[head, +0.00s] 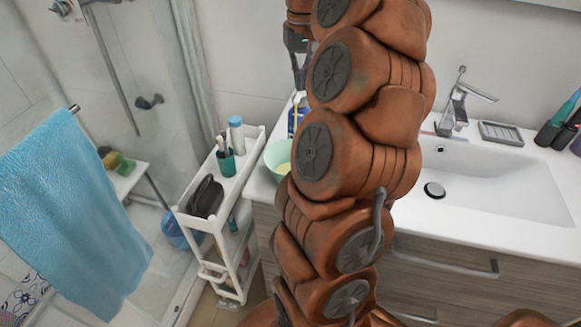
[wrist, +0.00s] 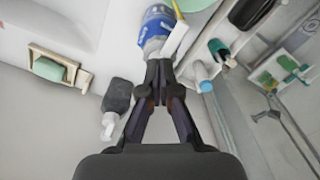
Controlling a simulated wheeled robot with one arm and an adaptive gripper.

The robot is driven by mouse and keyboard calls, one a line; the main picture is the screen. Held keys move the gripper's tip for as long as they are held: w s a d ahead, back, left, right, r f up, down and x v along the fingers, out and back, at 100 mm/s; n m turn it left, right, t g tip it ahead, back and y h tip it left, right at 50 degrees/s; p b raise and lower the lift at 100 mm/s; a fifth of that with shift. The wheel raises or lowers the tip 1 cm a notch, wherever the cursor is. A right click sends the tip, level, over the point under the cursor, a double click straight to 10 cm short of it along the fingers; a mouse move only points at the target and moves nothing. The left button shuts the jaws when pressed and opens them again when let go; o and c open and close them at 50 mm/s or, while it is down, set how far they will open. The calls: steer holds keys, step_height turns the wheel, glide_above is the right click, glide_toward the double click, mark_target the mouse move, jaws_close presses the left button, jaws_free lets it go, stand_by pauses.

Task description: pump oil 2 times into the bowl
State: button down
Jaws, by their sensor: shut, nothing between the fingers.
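My gripper (head: 299,78) is partly hidden behind my arm in the head view. In the wrist view its fingers (wrist: 158,66) are shut and empty, with their tips close to a blue and white bottle (wrist: 157,26). I cannot tell whether they touch it. The bottle also shows in the head view (head: 291,122), partly hidden by my arm. The light green bowl (head: 275,157) stands at the counter's left end with yellow inside. Only its edge shows at the top of the wrist view (wrist: 196,4). A dark grey bottle with a white top (wrist: 117,97) is left of my fingers. No oil label is readable.
A white cart (head: 254,143) beside the counter holds a black case (head: 206,197), a brush cup (head: 226,163) and a blue-capped bottle (head: 236,135). The sink (head: 490,185) is right of my arm. A soap dish (wrist: 50,70) is at the wrist view's left.

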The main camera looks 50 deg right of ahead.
steer(key=shift+r+p, duration=0.75)
steer(key=shift+r, duration=0.9)
step_height(320, 180, up, 6)
steer(key=p, duration=0.3)
stand_by(0.3)
stand_by(0.5)
